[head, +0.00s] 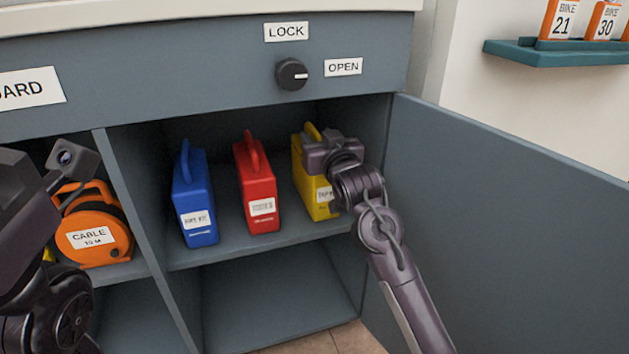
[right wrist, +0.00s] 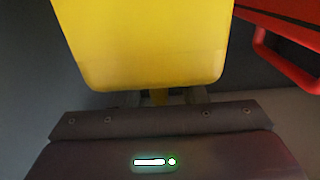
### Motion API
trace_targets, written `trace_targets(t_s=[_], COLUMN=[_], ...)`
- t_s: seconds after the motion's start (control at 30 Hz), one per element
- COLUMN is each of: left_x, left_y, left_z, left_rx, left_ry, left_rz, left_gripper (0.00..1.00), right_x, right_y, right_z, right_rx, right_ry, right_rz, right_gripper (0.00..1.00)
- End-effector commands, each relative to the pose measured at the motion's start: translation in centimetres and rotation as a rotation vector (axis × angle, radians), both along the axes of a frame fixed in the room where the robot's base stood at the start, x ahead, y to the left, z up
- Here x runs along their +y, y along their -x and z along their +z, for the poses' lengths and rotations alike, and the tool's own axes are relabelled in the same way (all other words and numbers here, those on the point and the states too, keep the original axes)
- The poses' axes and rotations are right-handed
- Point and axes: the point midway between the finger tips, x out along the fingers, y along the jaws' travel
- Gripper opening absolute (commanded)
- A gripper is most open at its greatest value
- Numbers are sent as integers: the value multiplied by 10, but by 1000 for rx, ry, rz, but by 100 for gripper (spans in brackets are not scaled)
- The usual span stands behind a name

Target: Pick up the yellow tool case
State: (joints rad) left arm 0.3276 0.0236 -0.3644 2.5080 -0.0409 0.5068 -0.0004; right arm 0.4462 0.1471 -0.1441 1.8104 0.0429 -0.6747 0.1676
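The yellow tool case (head: 311,180) stands upright on the cabinet shelf, rightmost of three cases. My right gripper (head: 318,150) is at its upper part and hides some of its front and label. In the right wrist view the yellow case (right wrist: 150,45) fills the upper middle. A narrow yellow part, seemingly its handle (right wrist: 159,97), shows between the fingers of my right gripper (right wrist: 162,98). The fingers look apart, with dark gaps beside the handle. My left arm is at the left edge of the head view; its fingertips cannot be made out.
A red case (head: 257,185) stands left of the yellow one, then a blue case (head: 194,200). An orange cable reel (head: 92,235) sits in the left compartment. The cabinet door (head: 520,190) is open on the right. The lower compartment (head: 270,300) looks empty.

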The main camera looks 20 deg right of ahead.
Motion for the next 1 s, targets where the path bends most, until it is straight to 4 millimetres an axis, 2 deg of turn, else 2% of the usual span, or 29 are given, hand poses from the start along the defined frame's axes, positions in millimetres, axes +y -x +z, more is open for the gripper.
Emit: trace_targets(t_s=[0.27,0.57,1.0], left_x=[1,1,1], left_y=[0,0,1], left_z=[1,1,1], left_rx=[-2,-1,-2], left_ry=[2,3,2], left_rz=[3,3,2], left_gripper=[36,36,36], right_x=[0,0,0], right_y=[-3,-3,-3], right_z=[0,0,0], right_rx=[0,0,0], right_ry=[0,0,1], right_rz=[1,1,1], right_gripper=[38,0,0])
